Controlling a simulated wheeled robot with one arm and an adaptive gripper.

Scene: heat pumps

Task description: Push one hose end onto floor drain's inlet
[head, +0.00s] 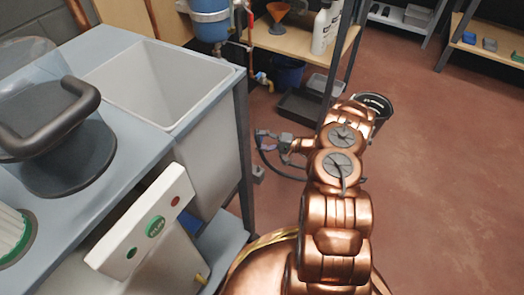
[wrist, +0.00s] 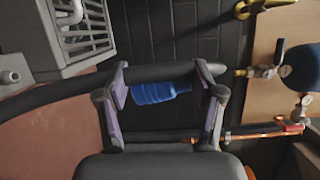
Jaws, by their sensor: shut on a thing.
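My gripper (head: 274,138) is low beside the sink bench's leg in the head view. In the wrist view its two purple-padded fingers (wrist: 165,103) stand apart, with a dark grey hose (wrist: 55,94) running across them; the gripper is shut on it. The hose's near-end detail and the exact contact are hard to make out. The black hose also loops below the gripper in the head view (head: 268,163). A grey box with a slotted grate and pale pipe stubs, apparently the floor drain (wrist: 88,62), is at upper left in the wrist view, apart from the fingers.
The sink bench (head: 215,105) stands left of my arm. A wooden shelf (head: 285,42) with a white bottle (head: 322,30) is behind, with a blue bucket (head: 288,72) and dark tray (head: 298,108) below. Open red floor (head: 450,160) lies right.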

